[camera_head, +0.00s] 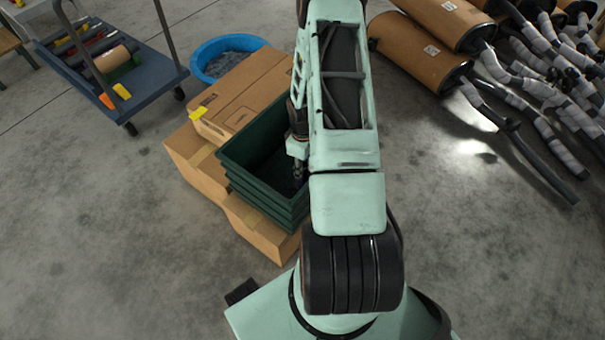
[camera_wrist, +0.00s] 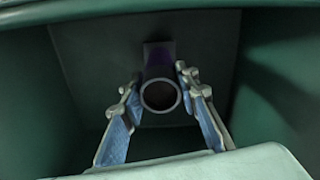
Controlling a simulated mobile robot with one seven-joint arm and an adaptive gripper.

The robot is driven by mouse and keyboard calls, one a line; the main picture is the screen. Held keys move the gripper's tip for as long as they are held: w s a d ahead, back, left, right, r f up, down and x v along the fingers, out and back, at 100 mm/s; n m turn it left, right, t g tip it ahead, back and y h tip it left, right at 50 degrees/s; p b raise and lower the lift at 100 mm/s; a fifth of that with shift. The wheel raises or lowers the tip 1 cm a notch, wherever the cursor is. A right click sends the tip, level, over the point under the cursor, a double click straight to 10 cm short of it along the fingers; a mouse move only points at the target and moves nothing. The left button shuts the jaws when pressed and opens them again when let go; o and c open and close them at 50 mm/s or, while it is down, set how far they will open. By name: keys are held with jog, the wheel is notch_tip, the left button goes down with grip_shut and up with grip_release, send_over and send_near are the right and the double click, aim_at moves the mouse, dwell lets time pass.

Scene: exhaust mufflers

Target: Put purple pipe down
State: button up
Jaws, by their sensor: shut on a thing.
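In the wrist view, the purple pipe (camera_wrist: 158,66) stands end-on to the camera, its round open end nearest and its purple side dark in shadow. My gripper (camera_wrist: 160,92) has a finger on each side of the pipe's end and is shut on it. The pipe is inside a dark green bin, with the bin's floor behind it. In the head view, the stacked green bins (camera_head: 232,165) stand on cardboard boxes, and my arm reaches down into the top one. My arm hides most of the gripper there. I cannot tell whether the pipe touches the floor.
The bin's walls (camera_wrist: 275,60) are close on both sides. Cardboard boxes (camera_head: 195,165) lie under and beside the bins. A blue tub (camera_head: 212,50) and a blue cart (camera_head: 150,85) stand behind to the left. Wrapped mufflers (camera_head: 420,55) lie at the upper right. Open floor lies between.

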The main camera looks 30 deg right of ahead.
jog(key=shift+f, duration=1.35)
jog(key=shift+f+b, duration=0.1)
jog(key=shift+b, duration=0.3)
jog(key=o, duration=1.1)
jog(key=shift+c, duration=0.2)
notch_tip(320, 180, up, 12)
jog(key=p, duration=0.4)
